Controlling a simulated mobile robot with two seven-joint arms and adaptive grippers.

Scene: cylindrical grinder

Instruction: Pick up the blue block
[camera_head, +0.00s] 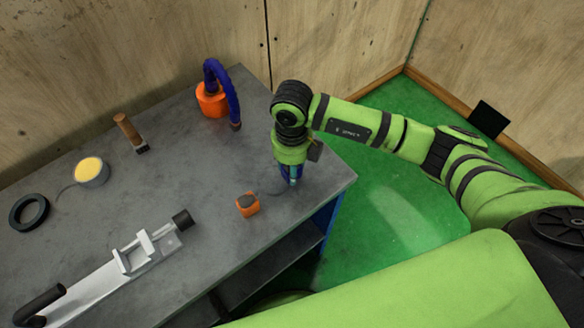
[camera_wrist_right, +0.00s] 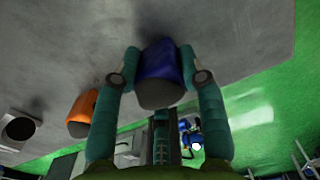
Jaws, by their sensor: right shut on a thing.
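The blue block (camera_wrist_right: 160,62) is between the two fingers of my right gripper (camera_wrist_right: 160,78) in the right wrist view. It is dark blue with a grey end face, and both fingers touch its sides. In the head view my right gripper (camera_head: 290,174) points down over the right end of the grey table, and only a bit of blue shows by its fingers. I cannot tell whether the block is clear of the table top. My left gripper is not in view.
An orange block (camera_head: 248,204) lies on the table (camera_head: 195,180), just left of my right gripper. An orange pot with a blue hose (camera_head: 212,100), a hammer (camera_head: 130,132), a yellow-filled tin (camera_head: 91,171), a black ring (camera_head: 29,212) and a metal tool (camera_head: 120,268) also lie there.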

